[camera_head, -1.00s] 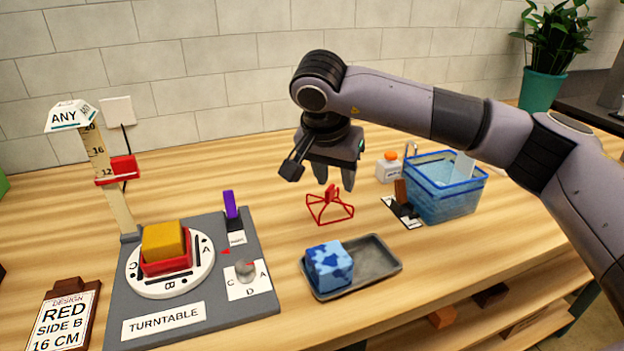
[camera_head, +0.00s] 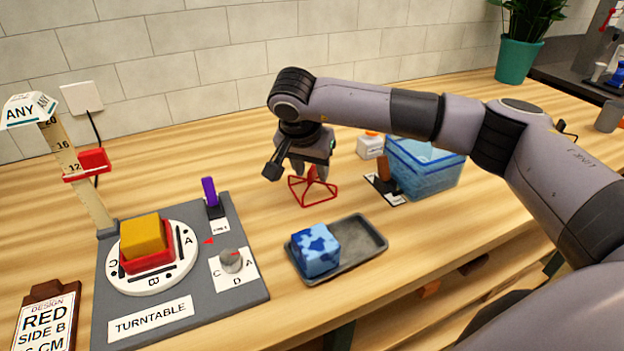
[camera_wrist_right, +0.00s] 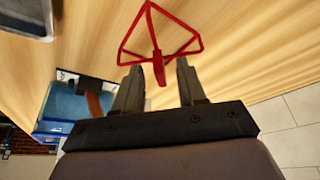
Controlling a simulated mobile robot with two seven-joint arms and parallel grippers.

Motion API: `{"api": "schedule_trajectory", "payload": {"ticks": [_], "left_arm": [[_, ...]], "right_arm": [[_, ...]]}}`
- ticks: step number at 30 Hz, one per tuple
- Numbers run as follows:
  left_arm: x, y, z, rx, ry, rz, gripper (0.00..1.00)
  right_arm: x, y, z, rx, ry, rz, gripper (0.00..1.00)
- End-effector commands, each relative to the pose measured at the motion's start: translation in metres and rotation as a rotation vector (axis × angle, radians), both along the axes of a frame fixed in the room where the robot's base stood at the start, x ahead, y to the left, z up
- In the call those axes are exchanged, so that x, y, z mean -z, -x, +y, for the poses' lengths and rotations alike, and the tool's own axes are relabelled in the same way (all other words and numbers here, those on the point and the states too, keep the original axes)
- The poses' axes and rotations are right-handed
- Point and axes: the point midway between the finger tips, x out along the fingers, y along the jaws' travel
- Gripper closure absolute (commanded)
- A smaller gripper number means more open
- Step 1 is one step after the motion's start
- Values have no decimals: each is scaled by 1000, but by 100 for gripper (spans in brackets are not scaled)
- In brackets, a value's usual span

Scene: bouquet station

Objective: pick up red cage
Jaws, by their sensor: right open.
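The red cage (camera_head: 313,192) is a small red wire frame with a raised post on top, standing on the wooden table behind the grey tray. My right gripper (camera_head: 310,172) points down right above it, its fingers at the height of the post. In the right wrist view the red cage (camera_wrist_right: 158,50) shows its wire base, and its post stands between the two open fingers (camera_wrist_right: 157,80), with a gap on each side. My left gripper is not in view.
A grey tray (camera_head: 357,249) with a blue patterned block (camera_head: 315,250) lies in front of the cage. A blue basket (camera_head: 425,170) stands to the right. The turntable board (camera_head: 240,280), with a yellow and red block stack (camera_head: 143,238), is on the left.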

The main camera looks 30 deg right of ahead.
Motion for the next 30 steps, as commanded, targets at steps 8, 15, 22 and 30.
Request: {"api": "schedule_trajectory", "payload": {"ticks": [8, 15, 22, 30], "left_arm": [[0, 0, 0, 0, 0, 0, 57], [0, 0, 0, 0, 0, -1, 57], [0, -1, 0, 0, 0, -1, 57], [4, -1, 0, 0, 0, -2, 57]], "right_arm": [[0, 0, 0, 0, 0, 0, 100], [-1, 0, 0, 0, 0, 0, 100], [-7, 0, 0, 1, 0, -2, 100], [-48, -1, 1, 0, -1, -5, 100]]}}
